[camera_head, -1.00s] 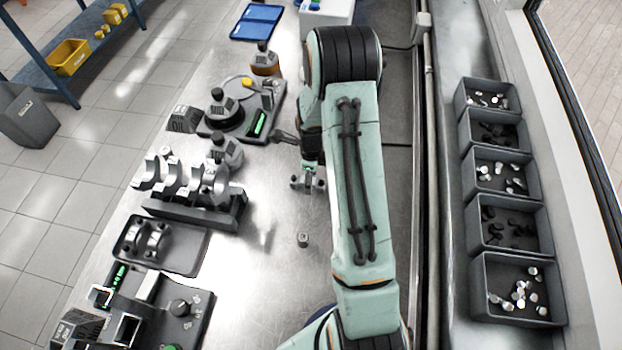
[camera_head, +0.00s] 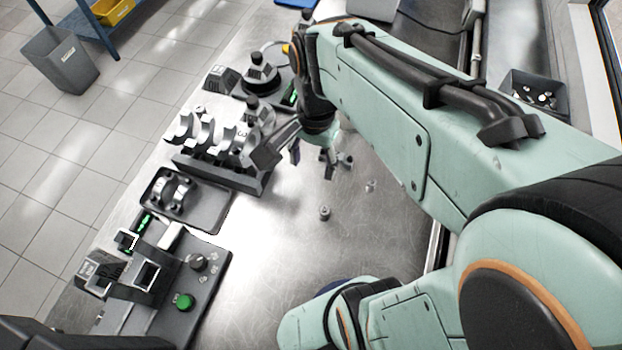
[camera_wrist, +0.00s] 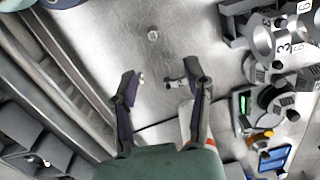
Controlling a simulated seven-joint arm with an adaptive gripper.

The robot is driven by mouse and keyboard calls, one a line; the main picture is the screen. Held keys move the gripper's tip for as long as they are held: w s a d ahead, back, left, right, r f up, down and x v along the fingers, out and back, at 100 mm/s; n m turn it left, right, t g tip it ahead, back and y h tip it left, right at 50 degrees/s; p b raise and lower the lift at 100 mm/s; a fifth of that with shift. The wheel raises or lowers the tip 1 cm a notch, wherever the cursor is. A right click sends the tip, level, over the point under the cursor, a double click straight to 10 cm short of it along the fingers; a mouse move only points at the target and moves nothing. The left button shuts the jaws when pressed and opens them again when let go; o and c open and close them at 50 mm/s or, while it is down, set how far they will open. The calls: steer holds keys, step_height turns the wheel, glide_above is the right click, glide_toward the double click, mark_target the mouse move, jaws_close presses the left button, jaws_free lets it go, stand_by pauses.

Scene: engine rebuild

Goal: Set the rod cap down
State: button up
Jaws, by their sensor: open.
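A small grey metal piece that looks like the rod cap (camera_head: 335,164) is at the bare metal bench, below my wrist. In the wrist view the same piece (camera_wrist: 177,83) shows between the fingers of my gripper (camera_wrist: 162,72), closer to the right finger. The fingers are spread wide and do not grip it. Whether the piece touches the right finger I cannot tell. In the head view my wrist partly hides the gripper.
A short metal cylinder (camera_head: 324,213) stands on the bench, and a small bright part (camera_head: 370,186) lies near the cap. A dark rack (camera_head: 225,172) with silver arched parts and a shallow tray (camera_head: 213,217) stand at left.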

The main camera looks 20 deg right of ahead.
steer(key=s+a+r+n, duration=0.1)
steer(key=s+a+n, duration=0.3)
steer(key=s+n, duration=0.6)
steer(key=shift+a+n, duration=0.2)
steer(key=shift+n, duration=0.5)
